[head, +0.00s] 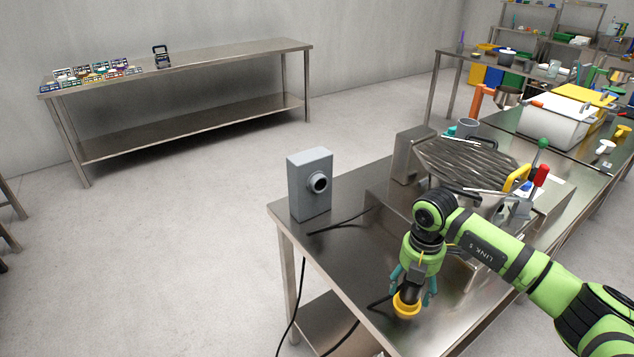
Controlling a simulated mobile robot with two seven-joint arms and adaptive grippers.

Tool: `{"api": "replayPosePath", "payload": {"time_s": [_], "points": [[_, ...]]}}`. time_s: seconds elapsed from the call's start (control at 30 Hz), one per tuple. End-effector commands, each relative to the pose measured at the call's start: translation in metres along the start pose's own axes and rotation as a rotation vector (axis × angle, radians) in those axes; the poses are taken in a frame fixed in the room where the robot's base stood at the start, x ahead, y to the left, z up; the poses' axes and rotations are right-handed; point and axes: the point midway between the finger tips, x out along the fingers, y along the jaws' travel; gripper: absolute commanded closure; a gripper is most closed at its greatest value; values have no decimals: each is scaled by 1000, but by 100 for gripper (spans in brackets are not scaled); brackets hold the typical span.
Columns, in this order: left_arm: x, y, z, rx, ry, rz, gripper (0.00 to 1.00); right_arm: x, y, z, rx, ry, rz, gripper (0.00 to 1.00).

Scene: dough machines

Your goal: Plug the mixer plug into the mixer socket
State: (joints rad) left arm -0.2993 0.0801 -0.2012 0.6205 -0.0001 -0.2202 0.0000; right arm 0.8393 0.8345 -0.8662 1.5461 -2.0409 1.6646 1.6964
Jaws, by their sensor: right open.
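Whether a finger touches the plug I cannot tell. My left gripper is not in view.
A steel machine with a ribbed guard (465,160) and levers stands behind my right arm. Black cables (342,228) lie by the box and hang over the table edge. A second table (200,62) stands far left.

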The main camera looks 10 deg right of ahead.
Motion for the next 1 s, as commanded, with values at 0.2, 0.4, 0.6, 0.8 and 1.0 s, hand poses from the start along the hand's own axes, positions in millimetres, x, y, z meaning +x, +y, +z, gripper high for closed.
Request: {"api": "replayPosePath", "payload": {"time_s": [0.2,0.4,0.6,0.8,1.0], "points": [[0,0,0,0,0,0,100,0,0,0,0,0,0,99],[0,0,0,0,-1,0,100,0,0,0,0,0,-1,79],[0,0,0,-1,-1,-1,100,0,0,0,0,0,-2,94],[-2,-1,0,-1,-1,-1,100,-2,-1,0,0,0,-3,94],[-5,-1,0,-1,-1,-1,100,-6,0,0,0,0,-1,94]]}}
